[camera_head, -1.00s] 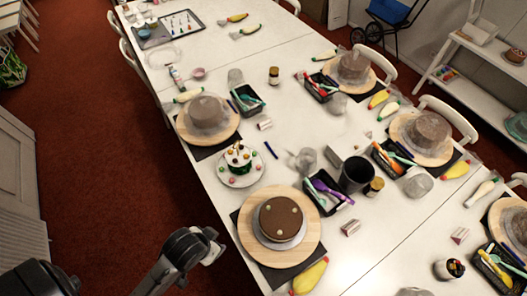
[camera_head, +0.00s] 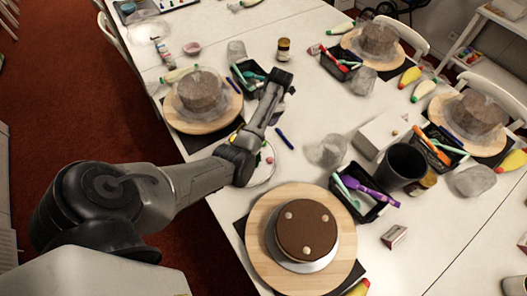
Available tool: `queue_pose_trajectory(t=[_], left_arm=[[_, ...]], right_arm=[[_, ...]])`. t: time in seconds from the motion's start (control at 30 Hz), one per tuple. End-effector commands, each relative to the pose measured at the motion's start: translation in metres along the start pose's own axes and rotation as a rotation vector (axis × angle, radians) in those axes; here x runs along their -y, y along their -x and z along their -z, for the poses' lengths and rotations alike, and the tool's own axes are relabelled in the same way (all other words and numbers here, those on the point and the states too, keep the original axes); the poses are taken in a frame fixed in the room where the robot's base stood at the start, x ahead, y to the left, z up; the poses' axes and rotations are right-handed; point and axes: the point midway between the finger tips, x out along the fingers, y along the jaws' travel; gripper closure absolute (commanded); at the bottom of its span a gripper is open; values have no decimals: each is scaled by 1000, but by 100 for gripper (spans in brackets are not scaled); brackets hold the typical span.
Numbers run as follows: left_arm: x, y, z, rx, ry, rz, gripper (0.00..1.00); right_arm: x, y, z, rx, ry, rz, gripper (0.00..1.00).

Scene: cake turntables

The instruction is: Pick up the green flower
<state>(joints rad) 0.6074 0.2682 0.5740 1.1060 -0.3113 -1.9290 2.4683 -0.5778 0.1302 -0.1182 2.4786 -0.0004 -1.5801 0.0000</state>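I cannot make out a green flower clearly. A white plate (camera_head: 266,173) with small coloured pieces on its edge shows at the middle, mostly hidden behind my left arm. My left arm comes in from the left and crosses over this plate. My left gripper (camera_head: 282,84) is at the arm's far end, near a black tray of tools; its fingers are too dark and small to read. A chocolate-topped cake (camera_head: 306,229) with several pale dots stands on a round wooden turntable (camera_head: 262,253) in front. My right gripper is not in view.
A black cup (camera_head: 401,166) and a black tray with purple and green tools (camera_head: 376,205) stand right of the front cake. Covered cakes stand at the back left (camera_head: 200,92) and at the right (camera_head: 470,114). A blue pen (camera_head: 285,139) lies beside my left arm.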

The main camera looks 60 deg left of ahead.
Motion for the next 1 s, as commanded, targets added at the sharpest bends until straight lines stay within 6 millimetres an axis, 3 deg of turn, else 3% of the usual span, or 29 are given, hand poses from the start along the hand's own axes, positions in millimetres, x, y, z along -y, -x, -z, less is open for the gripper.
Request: queue_pose_trajectory(t=[0.03,0.3,0.7,1.0], left_arm=[[-1,-6,-8,-3,62,29,38],[1,-19,-17,-29,228,95,38],[7,-80,-16,-29,233,95,38],[9,-92,-15,-27,233,95,38]], right_arm=[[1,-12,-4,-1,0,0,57],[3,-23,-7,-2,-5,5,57],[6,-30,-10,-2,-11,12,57],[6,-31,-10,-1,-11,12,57]])
